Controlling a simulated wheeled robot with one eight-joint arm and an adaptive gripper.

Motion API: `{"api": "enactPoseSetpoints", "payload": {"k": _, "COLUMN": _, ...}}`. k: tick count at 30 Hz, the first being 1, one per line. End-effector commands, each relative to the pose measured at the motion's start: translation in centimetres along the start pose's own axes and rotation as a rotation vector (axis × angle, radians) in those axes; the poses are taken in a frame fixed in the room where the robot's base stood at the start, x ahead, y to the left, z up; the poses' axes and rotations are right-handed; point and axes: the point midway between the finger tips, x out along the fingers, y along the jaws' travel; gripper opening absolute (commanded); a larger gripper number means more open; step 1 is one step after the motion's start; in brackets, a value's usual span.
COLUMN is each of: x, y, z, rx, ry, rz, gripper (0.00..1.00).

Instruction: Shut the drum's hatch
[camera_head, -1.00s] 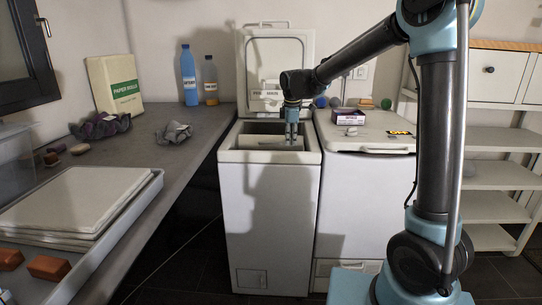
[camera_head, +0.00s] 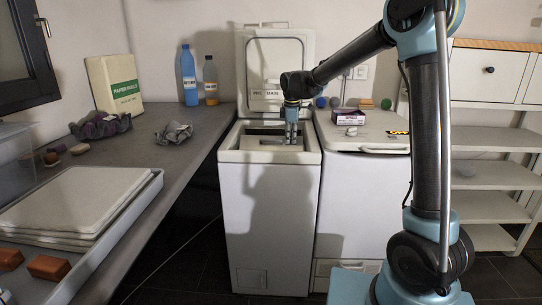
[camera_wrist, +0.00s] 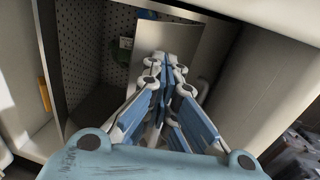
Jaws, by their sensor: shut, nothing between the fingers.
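The left toploader (camera_head: 270,220) stands with its lid (camera_head: 276,65) raised. In the wrist view, its drum (camera_wrist: 110,50) shows a dark perforated inner wall through an opening. A smooth grey metal flap, seemingly the hatch (camera_wrist: 205,48), stands tilted at the right of this opening, so the hatch is open. My gripper (camera_head: 291,139) points down into the machine's top opening. In the wrist view, the fingertips of my gripper (camera_wrist: 165,62) are together and empty, in front of the flap; I cannot tell whether they touch it.
The right toploader (camera_head: 360,190) is closed, with a purple box (camera_head: 348,117) and small items on top. A grey counter (camera_head: 190,150) on the left holds bottles and a crumpled grey cloth (camera_head: 174,132). The machine's rim (camera_head: 270,157) surrounds my gripper closely.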

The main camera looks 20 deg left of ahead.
Motion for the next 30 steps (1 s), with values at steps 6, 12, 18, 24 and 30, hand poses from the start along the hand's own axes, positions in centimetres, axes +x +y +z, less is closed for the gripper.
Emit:
{"api": "enactPoseSetpoints", "payload": {"k": 6, "x": 1.0, "y": 1.3, "z": 0.0, "rx": 0.001, "ry": 0.000, "rz": 0.000, "gripper": 0.00}}
{"api": "enactPoseSetpoints", "payload": {"k": 12, "x": 1.8, "y": 2.3, "z": 0.0, "rx": 0.001, "ry": 0.000, "rz": 0.000, "gripper": 0.00}}
{"api": "enactPoseSetpoints", "payload": {"k": 18, "x": 1.9, "y": 2.4, "z": 0.0, "rx": 0.001, "ry": 0.000, "rz": 0.000, "gripper": 0.00}}
{"api": "enactPoseSetpoints", "payload": {"k": 24, "x": 2.0, "y": 2.5, "z": 0.0, "rx": 0.001, "ry": 0.000, "rz": 0.000, "gripper": 0.00}}
{"api": "enactPoseSetpoints", "payload": {"k": 30, "x": 2.8, "y": 3.0, "z": 0.0, "rx": 0.001, "ry": 0.000, "rz": 0.000, "gripper": 0.00}}
